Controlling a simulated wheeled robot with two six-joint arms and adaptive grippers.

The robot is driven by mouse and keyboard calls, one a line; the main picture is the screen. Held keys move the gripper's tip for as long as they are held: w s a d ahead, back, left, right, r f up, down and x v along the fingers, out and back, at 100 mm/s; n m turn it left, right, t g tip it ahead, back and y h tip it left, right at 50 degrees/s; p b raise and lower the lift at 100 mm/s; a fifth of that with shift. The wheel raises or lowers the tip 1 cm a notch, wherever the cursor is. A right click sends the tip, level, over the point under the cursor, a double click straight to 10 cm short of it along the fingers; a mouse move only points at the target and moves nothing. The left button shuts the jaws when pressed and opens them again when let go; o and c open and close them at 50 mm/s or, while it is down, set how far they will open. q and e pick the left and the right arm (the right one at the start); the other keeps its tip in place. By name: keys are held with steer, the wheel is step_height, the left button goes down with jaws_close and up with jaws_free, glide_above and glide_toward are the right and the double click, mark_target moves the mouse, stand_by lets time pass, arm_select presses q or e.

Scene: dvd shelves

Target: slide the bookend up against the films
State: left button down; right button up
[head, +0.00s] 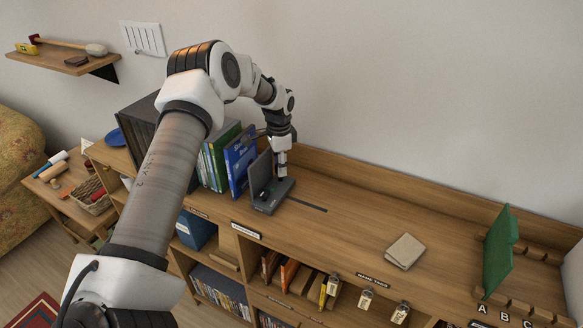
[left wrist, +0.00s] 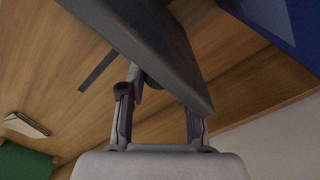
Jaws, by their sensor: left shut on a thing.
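The dark grey bookend (head: 273,197) stands on the wooden shelf top, its upright plate facing the films. It fills the upper middle of the left wrist view (left wrist: 150,35). The films (head: 222,155) stand in a row to its left, with a blue case (head: 240,160) at the near end. The blue case also shows at the top right of the left wrist view (left wrist: 268,14), with bare wood between it and the bookend. My left gripper (head: 282,172) is low at the bookend and shut on it; the exact contact is partly hidden. My right gripper is not in view.
A dark strip (head: 307,204) lies on the shelf top right of the bookend. A beige booklet (head: 405,251) and a green upright panel (head: 498,250) are farther right. A dark box (head: 140,127) stands behind my arm. The wall runs along the back.

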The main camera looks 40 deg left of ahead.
arm_select(q)
steer(key=c, duration=0.8)
jaws_free()
step_height(320, 180, up, 12)
